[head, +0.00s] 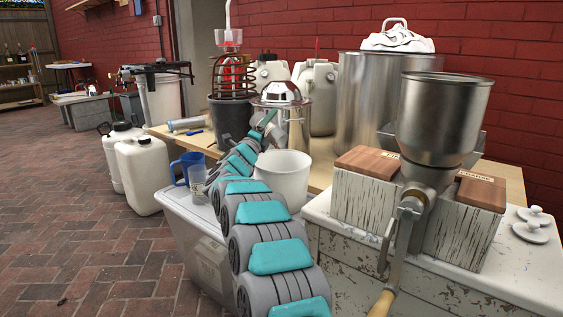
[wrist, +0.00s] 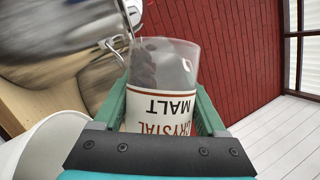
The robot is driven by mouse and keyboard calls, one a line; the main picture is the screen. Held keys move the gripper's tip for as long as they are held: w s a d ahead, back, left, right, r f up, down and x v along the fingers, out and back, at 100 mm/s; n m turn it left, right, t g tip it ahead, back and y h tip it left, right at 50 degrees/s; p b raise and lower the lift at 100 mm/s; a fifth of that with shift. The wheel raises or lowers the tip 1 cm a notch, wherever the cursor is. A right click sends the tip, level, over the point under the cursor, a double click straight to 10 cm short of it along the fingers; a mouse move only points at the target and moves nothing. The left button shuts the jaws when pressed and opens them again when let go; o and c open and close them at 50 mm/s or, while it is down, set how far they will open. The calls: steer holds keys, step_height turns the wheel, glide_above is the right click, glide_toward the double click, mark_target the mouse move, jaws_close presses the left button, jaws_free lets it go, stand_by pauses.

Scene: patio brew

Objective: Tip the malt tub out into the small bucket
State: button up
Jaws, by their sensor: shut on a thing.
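The malt tub (wrist: 166,112) is a clear tub with a white label reading "CRYSTAL MALT", which appears upside down in the wrist view. My gripper (wrist: 160,95) is shut on the tub, one green finger on each side. In the head view my gripper (head: 268,121) is above and behind the small bucket, and the tub is hard to make out. The small white bucket (head: 285,180) stands behind my arm, which hides its left part. A white rim at lower left in the wrist view (wrist: 32,140) looks like this bucket.
A steel pot with a domed lid (head: 281,95) stands close behind the bucket. A blue jug (head: 183,170) and a clear measuring cup (head: 198,184) stand to its left. A grain mill with a steel hopper (head: 440,115) stands on the right.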

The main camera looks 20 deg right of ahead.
steer(key=shift+s+d+r+m+g+h, duration=0.15)
steer(key=shift+s+r+m+g+h, duration=0.2)
steer(key=shift+m, duration=0.25)
stand_by(0.5)
steer(key=shift+f, duration=0.1)
